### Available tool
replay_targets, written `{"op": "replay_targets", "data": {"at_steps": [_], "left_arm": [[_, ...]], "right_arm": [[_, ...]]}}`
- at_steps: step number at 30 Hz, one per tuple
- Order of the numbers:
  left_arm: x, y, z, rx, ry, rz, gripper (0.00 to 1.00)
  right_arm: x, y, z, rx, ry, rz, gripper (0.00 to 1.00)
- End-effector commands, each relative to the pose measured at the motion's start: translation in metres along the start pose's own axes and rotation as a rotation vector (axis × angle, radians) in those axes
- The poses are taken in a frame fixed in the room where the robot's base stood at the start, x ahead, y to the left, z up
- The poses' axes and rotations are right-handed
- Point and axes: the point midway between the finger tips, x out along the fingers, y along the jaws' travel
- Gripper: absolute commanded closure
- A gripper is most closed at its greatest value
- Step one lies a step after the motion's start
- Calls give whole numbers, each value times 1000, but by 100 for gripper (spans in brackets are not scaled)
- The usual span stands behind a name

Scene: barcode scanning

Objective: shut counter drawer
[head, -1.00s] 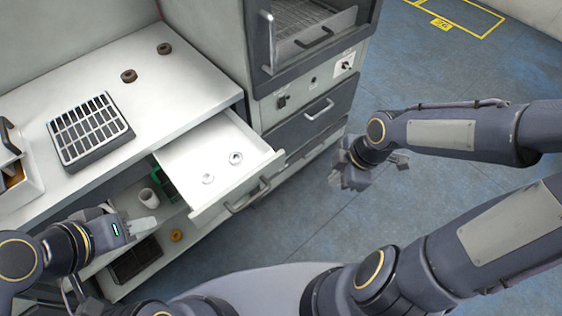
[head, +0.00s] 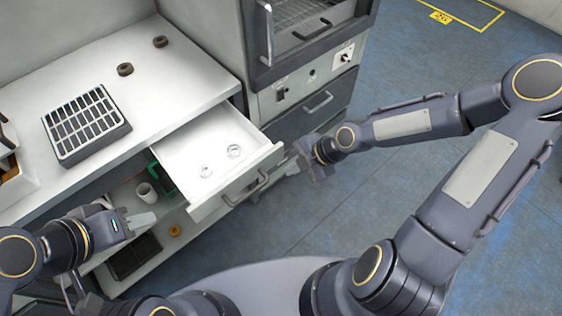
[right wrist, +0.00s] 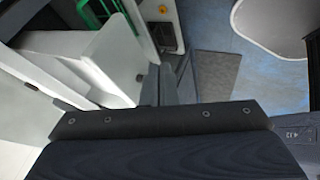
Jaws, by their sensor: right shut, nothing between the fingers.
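The counter drawer (head: 215,150) is pulled open below the white counter top. Its white front has a grey bar handle (head: 246,190). Two small round shiny items lie inside, one towards the front (head: 206,171) and one further right (head: 233,151). My right gripper (head: 288,166) is shut and empty, close to the right end of the drawer front; I cannot tell if it touches. Its dark fingers (right wrist: 168,85) also show in the right wrist view. My left gripper (head: 142,221) is over the lower shelf, left of the drawer; its jaw opening is unclear.
A slotted rack (head: 86,124) and two brown rings (head: 125,69) (head: 160,41) sit on the counter. An oven-like cabinet (head: 300,80) stands right of the drawer. The blue floor is open.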

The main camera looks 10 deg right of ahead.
Motion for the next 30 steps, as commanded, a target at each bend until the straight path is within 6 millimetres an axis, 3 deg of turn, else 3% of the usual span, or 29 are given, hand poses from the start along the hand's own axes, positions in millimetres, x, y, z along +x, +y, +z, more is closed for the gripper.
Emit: {"op": "replay_targets", "data": {"at_steps": [2,6,10,30], "left_arm": [[4,-2,2,0,0,0,64],[-2,1,-1,0,0,0,64],[-3,2,-2,0,0,0,64],[2,-1,1,0,0,0,64]], "right_arm": [[16,-1,-1,-5,2,-4,100],[22,22,-2,-5,0,-1,100],[27,32,0,-2,-1,0,100],[37,45,1,-1,-1,1,100]]}}
